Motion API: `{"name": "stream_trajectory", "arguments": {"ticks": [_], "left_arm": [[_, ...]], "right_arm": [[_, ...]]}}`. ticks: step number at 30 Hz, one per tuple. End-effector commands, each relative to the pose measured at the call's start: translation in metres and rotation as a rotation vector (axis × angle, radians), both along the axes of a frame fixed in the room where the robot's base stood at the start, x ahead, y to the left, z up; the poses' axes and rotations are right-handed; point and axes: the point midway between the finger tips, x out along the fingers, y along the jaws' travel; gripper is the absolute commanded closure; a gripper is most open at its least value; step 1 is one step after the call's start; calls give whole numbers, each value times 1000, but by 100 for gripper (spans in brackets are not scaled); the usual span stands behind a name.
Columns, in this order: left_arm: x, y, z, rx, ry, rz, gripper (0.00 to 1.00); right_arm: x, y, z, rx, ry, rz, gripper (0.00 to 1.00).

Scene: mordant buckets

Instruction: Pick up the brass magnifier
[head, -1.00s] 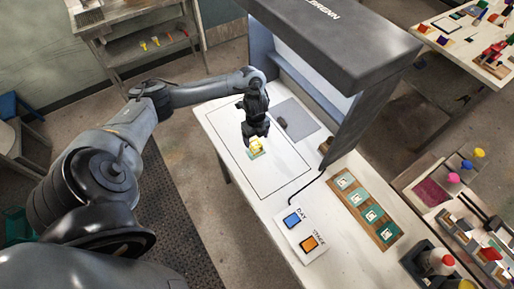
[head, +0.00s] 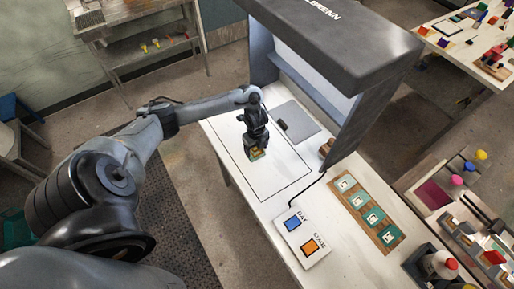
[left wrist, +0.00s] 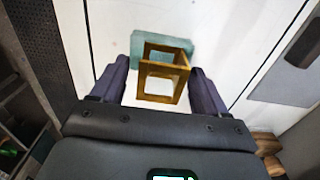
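The brass magnifier (head: 258,154) is a small square folding frame standing on a teal swatch inside the outlined area of the white table (head: 325,265). In the left wrist view the brass magnifier (left wrist: 163,90) shows between my fingers, with the teal swatch (left wrist: 138,44) beyond it. My left gripper (head: 255,148) points down over the magnifier and partly hides it. In the left wrist view my left gripper (left wrist: 160,88) is open, a finger on each side of the brass frame with slight gaps. My right gripper is not in view.
A grey hood (head: 335,35) stands over the table's back. A grey mat (head: 297,118) with a small dark object (head: 281,125) lies behind the gripper. A switch box (head: 303,236) with blue and orange buttons and a wooden board (head: 368,214) of framed swatches stand nearer the right.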

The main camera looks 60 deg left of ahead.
Motion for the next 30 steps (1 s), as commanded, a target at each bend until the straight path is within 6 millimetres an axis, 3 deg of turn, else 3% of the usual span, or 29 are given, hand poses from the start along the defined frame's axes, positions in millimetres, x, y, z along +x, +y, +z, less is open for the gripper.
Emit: {"name": "stream_trajectory", "arguments": {"ticks": [2,11,23,30], "left_arm": [[0,0,0,0,0,0,39],[0,0,0,0,-1,0,85],[1,0,8,0,-3,0,85],[2,1,41,3,-5,-2,85]], "right_arm": [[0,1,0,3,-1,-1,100],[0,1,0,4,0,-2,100],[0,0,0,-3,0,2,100],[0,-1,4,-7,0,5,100]]}}
